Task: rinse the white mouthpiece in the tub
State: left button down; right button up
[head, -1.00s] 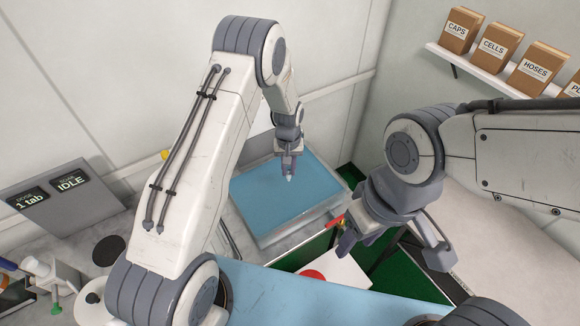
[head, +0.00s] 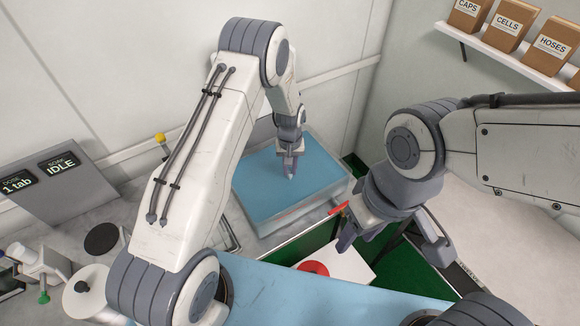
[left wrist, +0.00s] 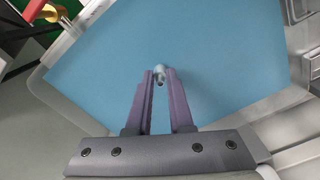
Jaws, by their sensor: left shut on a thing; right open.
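The tub (head: 262,227) is a clear-walled container full of blue liquid, at the middle of the head view. My left gripper (head: 290,170) points down over the liquid. It is shut on the small whitish mouthpiece (head: 291,176), whose tip shows below the fingers. In the left wrist view the mouthpiece (left wrist: 160,74) sits between the fingertips, with the blue liquid behind it. I cannot tell whether its tip touches the liquid. My right gripper (head: 392,243) is open at the right, over the green-lined area, apart from the tub.
A panel (head: 50,180) reading "1 tab" and "IDLE" stands at the left. A white card with a red disc (head: 314,268) lies in front of the tub. A shelf (head: 500,55) with labelled boxes is at the upper right. A yellow knob (head: 160,137) is left of the tub.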

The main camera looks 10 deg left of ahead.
aim_at(290, 178)
pick_arm(q)
jog(key=shift+f+b, duration=2)
jog(key=shift+f, duration=1.05)
dwell(1.5)
jog(key=shift+r+p, duration=4.7)
jog(key=shift+r, duration=2.35)
